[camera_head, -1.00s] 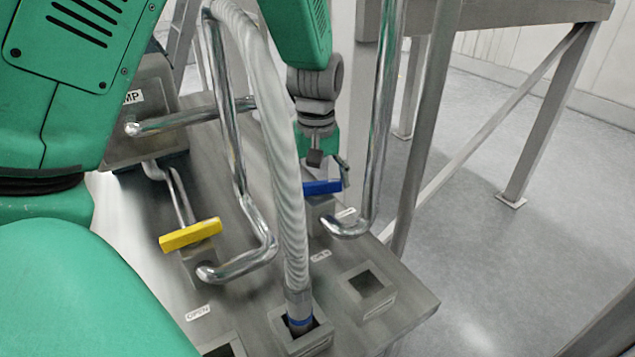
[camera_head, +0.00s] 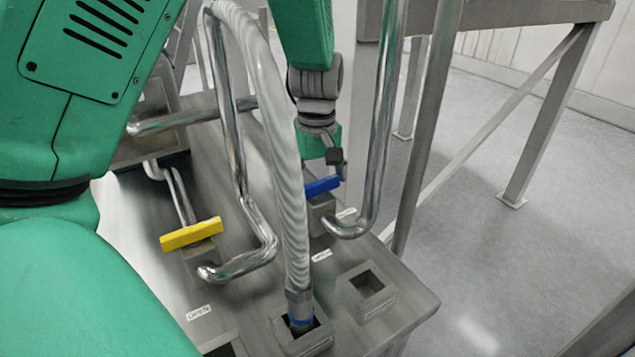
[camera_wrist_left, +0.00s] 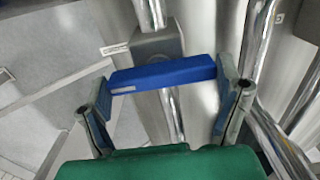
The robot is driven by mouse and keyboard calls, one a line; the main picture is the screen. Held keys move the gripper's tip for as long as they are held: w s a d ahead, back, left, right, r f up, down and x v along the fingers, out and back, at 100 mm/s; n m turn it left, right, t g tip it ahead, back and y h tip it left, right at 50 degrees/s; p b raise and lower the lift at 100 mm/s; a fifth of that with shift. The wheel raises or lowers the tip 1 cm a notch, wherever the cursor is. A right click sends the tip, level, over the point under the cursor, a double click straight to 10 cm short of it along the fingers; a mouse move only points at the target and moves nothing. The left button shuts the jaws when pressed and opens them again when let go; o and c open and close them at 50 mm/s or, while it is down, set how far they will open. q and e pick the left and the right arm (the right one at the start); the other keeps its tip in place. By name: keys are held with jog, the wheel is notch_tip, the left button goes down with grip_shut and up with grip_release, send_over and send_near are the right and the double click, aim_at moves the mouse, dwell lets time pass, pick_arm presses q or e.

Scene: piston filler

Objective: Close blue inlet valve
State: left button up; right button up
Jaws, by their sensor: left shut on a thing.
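The blue valve handle (camera_head: 321,186) sits on a grey block beyond the clear hose in the head view, tilted slightly up to the right. My left gripper (camera_head: 334,168) is at the handle, partly hidden by the hose. In the left wrist view the blue handle (camera_wrist_left: 165,76) spans between the two fingers of my left gripper (camera_wrist_left: 168,84). The fingers are shut on its two ends. My right gripper is not in view.
A yellow valve handle (camera_head: 191,234) sits to the left on the metal table (camera_head: 235,310). The clear ribbed hose (camera_head: 285,160) and bent steel pipes (camera_head: 372,130) stand close around the blue valve. An empty square socket (camera_head: 367,284) is at the front right.

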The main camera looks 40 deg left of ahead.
aim_at(319, 182)
pick_arm(q)
jog(key=shift+s+d+f, duration=0.1)
jog(key=o, duration=1)
jog(key=shift+w, duration=0.2)
notch_tip(319, 182, up, 12)
jog(key=shift+w+f, duration=0.1)
